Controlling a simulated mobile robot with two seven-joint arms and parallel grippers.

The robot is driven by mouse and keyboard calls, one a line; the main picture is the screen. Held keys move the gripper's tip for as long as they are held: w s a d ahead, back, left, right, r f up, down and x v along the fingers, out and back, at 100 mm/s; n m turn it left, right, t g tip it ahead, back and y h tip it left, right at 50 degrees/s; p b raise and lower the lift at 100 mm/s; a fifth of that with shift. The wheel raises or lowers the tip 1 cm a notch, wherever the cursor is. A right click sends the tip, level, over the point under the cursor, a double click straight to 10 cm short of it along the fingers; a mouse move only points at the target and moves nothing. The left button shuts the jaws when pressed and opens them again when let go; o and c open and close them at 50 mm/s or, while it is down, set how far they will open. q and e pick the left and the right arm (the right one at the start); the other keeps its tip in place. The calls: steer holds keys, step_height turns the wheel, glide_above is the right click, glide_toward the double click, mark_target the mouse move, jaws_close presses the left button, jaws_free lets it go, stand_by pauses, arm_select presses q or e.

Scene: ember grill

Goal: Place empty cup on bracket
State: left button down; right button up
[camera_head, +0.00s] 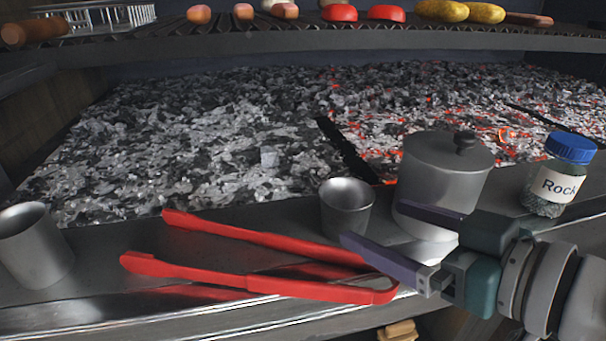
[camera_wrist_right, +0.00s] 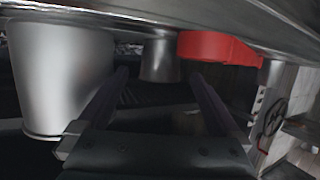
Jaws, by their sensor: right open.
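A small metal cup (camera_head: 346,207) stands upright on the metal ledge, and nothing shows inside it. A second metal cup (camera_head: 36,246) stands at the ledge's far left; its inside is in shadow. My right gripper (camera_head: 370,220) is open and empty, its two dark fingers pointing left toward the small cup, close to it. In the right wrist view, which looks upside down, the small cup (camera_wrist_right: 160,60) appears between and beyond the open fingers (camera_wrist_right: 160,85). I cannot make out a bracket. My left gripper is not in view.
Red tongs (camera_head: 250,284) lie on the ledge between the cups. A lidded metal pot (camera_head: 445,175) stands right behind my right gripper, beside a blue-capped jar (camera_head: 556,180). Coals (camera_head: 200,140) fill the grill behind. A food-laden grate (camera_head: 330,40) spans the top.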

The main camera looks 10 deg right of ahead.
mark_target(365, 214)
steer(key=b+x, duration=0.1)
steer(key=x, duration=0.4)
steer(key=shift+a+r, duration=0.1)
steer(key=shift+r, duration=0.1)
steer(key=c, duration=1.4)
